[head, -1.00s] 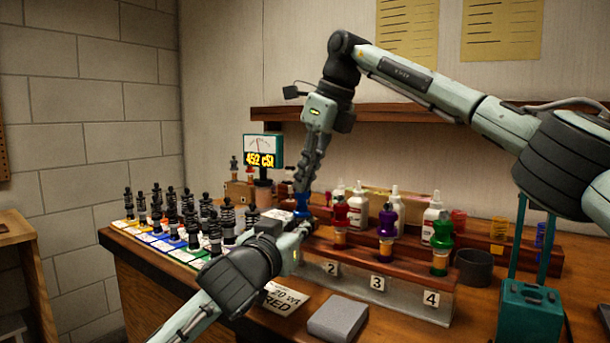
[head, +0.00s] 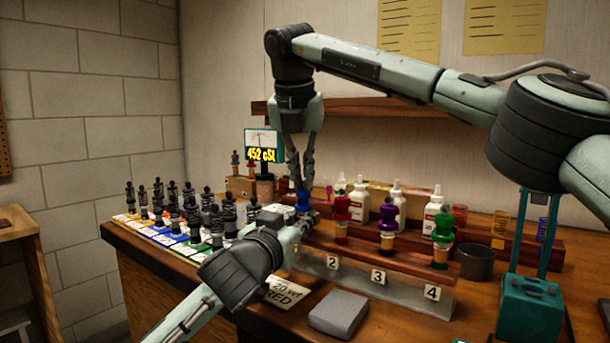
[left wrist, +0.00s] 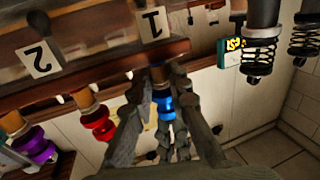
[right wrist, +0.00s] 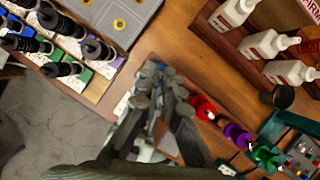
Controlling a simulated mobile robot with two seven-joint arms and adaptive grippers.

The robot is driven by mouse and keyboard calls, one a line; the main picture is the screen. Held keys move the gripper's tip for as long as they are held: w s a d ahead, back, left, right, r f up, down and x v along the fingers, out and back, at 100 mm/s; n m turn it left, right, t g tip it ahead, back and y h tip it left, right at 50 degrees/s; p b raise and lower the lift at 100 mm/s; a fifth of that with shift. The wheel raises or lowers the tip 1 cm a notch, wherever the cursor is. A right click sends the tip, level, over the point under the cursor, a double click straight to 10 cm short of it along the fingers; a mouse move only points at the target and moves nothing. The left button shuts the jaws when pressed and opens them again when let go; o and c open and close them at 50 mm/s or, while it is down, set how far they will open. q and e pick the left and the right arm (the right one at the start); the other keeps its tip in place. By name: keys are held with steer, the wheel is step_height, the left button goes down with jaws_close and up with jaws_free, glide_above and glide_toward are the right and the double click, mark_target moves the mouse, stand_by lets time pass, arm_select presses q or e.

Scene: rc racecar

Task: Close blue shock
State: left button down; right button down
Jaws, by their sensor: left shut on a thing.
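The blue shock stands at position 1, the left end of the numbered stand (head: 405,270). Its blue cap (head: 303,201) shows in the head view and in the left wrist view (left wrist: 162,102), above a tan body (left wrist: 159,75). My left gripper (head: 299,222) comes in low from the left and is shut on the shock's body. My right gripper (head: 303,186) points down from above, its fingertips at the top of the blue cap. In the right wrist view its fingers (right wrist: 160,85) nearly meet around a bit of blue. Whether they grip it is hidden.
Red (head: 341,208), purple (head: 388,217) and green (head: 439,223) capped shocks stand to the right on the stand. White bottles (head: 360,199) stand behind. Several black shock springs (head: 172,205) fill the left side. A grey block (head: 338,313) lies in front.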

steer(key=m, duration=0.1)
steer(key=m+h, duration=0.1)
steer(key=m, duration=0.2)
steer(key=shift+w+a+g+h, duration=0.15)
steer(key=shift+a+g+h, duration=0.15)
steer(key=shift+h, duration=0.1)
steer(key=shift+d+m+h, duration=0.15)
steer(key=shift+m+h, duration=0.15)
steer(key=shift+m, duration=1)
steer(key=c, duration=1.2)
jaws_free()
steer(key=shift+g, duration=0.3)
steer(key=shift+o, duration=0.2)
steer(key=shift+r, duration=0.1)
steer(key=shift+s+a+r, duration=0.2)
steer(key=shift+r, duration=0.2)
steer(key=shift+s+a, duration=0.15)
steer(key=s+a, duration=0.8)
steer(key=shift+s, duration=0.25)
